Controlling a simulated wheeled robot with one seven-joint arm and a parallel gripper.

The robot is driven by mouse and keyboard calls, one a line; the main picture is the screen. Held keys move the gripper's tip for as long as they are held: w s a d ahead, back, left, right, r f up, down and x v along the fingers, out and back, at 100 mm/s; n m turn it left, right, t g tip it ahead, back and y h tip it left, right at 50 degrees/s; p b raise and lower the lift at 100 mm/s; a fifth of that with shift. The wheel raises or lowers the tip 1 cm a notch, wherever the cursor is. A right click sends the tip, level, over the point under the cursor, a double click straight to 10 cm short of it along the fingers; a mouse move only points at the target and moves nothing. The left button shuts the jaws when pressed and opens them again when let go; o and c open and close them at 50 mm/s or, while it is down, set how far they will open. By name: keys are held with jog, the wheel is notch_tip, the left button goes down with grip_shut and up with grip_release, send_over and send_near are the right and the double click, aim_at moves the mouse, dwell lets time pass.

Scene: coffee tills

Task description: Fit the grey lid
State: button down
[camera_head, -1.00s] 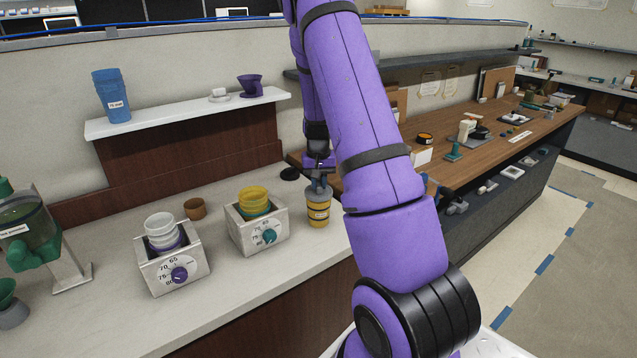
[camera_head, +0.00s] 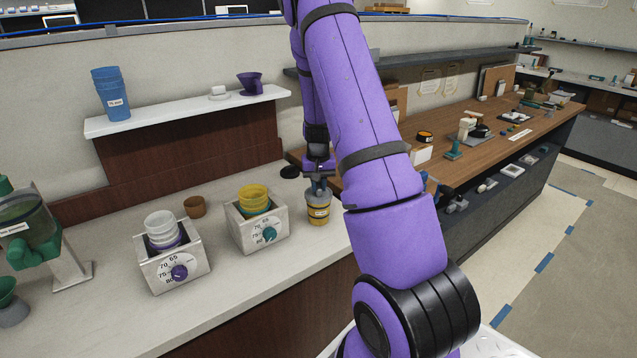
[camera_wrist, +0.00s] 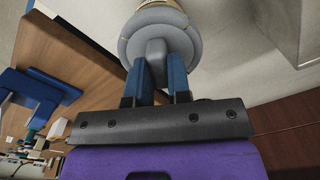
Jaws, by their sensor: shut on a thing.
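The grey lid (camera_head: 318,192) is at the top of a yellow cup (camera_head: 318,212) with a white label, which stands upright on the pale counter near the right end. My gripper (camera_head: 319,184) points down from above the cup and is shut on the lid's knob. In the wrist view, the two blue fingers of my gripper (camera_wrist: 161,72) pinch the grey knob, and the lid's round rim (camera_wrist: 128,48) spreads around it. The cup (camera_wrist: 152,3) is mostly hidden behind the lid there. I cannot tell whether the lid is fully seated.
A white shelf (camera_head: 190,112) holds blue cups (camera_head: 111,95). A wooden counter (camera_head: 490,142) lies to the right.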

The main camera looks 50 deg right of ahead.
jog(key=shift+f, duration=0.15)
jog(key=c, duration=0.7)
grip_release()
jog(key=shift+o, duration=0.2)
jog(key=shift+r, duration=4.05)
